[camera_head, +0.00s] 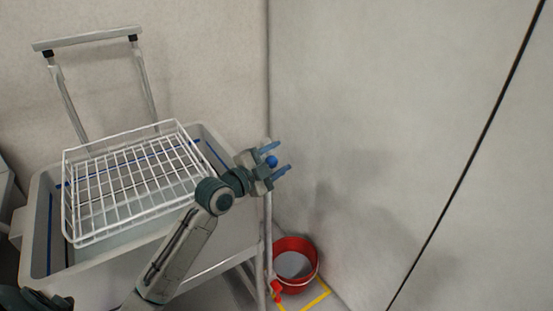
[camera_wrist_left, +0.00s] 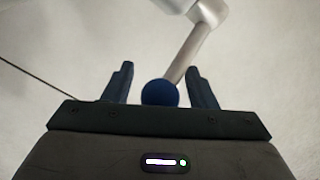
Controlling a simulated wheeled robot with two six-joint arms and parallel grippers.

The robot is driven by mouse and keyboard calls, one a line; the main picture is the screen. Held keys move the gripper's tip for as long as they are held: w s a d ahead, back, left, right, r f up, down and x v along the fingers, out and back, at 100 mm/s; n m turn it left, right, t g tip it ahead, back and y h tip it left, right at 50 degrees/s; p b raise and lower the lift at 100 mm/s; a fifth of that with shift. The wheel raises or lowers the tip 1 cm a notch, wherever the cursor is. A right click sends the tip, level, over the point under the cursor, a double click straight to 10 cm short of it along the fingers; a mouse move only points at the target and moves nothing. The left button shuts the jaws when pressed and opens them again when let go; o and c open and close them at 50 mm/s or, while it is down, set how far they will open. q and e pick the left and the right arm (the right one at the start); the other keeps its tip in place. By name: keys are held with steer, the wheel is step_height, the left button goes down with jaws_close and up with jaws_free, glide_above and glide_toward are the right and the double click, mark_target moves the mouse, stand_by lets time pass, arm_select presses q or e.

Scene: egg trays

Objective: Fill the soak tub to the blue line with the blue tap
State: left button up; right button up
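The grey soak tub (camera_head: 38,210) stands at the left, with a blue line (camera_head: 50,235) along its inner walls. A white wire basket (camera_head: 66,215) sits over it and hides much of the inside; I cannot tell the water level. My left gripper (camera_head: 282,157) is at the tub's right end, open, with its fingers on either side of a blue ball knob (camera_head: 271,161). In the left wrist view the blue knob (camera_wrist_left: 160,93) is between the fingers, with a gap on both sides. A metal rod (camera_wrist_left: 190,50) rises behind it. My right gripper is not in view.
A red bucket (camera_head: 313,274) stands on the floor inside yellow tape (camera_head: 318,301), below and right of my left gripper. A red knob (camera_head: 276,287) is beside it. A metal frame handle (camera_head: 88,38) rises behind the tub. Bare walls close off the back and right.

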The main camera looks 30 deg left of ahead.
arm_select(q)
steer(key=shift+s+a+f, duration=0.1)
steer(key=shift+s+a, duration=0.1)
steer(key=shift+s, duration=0.3)
steer(key=v, duration=0.9)
steer(key=shift+s, duration=0.4)
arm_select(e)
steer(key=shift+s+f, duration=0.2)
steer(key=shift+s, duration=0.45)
arm_select(q)
steer(key=shift+a, duration=0.1)
